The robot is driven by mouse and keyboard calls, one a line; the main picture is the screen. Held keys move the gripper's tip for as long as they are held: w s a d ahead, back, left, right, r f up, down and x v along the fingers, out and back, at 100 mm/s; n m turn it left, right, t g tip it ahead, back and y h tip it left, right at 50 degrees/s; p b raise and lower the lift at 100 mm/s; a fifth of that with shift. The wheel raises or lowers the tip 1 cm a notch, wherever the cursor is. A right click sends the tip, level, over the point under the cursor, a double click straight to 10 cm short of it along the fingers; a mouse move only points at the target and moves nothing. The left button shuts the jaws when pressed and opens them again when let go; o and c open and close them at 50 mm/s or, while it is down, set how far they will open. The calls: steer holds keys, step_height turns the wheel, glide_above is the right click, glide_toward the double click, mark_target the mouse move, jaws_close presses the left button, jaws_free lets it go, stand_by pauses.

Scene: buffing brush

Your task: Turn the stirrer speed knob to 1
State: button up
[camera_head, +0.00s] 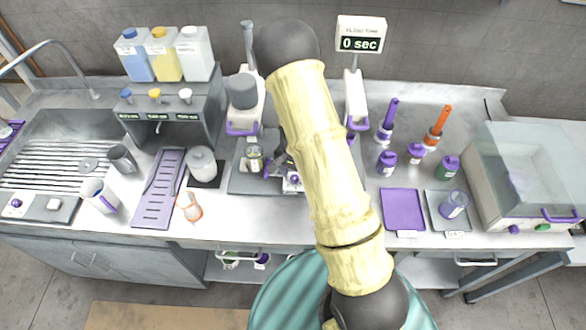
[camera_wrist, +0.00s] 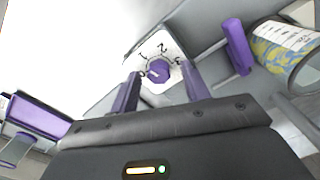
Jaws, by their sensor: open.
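The stirrer speed knob (camera_wrist: 158,72) is a small purple dial on a white panel (camera_wrist: 155,92), marked 0, 1, 2 and 3 around it. Its pale pointer line appears to face the 0 mark at the lower left. My gripper (camera_wrist: 160,70) is open, with one purple finger to each side of the knob in the wrist view. The fingers look apart from the knob; how near the tips are in depth I cannot tell. In the head view the white control panel (camera_head: 292,181) shows beside my arm, which hides much of the stirrer.
A patterned jar (camera_wrist: 285,55) and a purple handle (camera_wrist: 236,46) stand right of the knob in the wrist view. In the head view, a purple rack (camera_head: 160,190) and a white jar (camera_head: 202,162) are to the left, and a purple mat (camera_head: 403,209) is to the right.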

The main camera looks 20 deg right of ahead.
step_height(320, 180, up, 17)
steer(key=b, duration=0.2)
steer(key=shift+r, duration=0.2)
steer(key=shift+w, duration=0.1)
stand_by(0.4)
steer(key=s+r+n+t, duration=0.2)
steer(key=s+n, duration=0.6)
steer(key=s, duration=0.7)
steer(key=shift+a+r+n+t, duration=0.15)
steer(key=shift+n+t, duration=0.15)
steer(key=shift+n, duration=0.1)
steer(key=shift+w, duration=0.1)
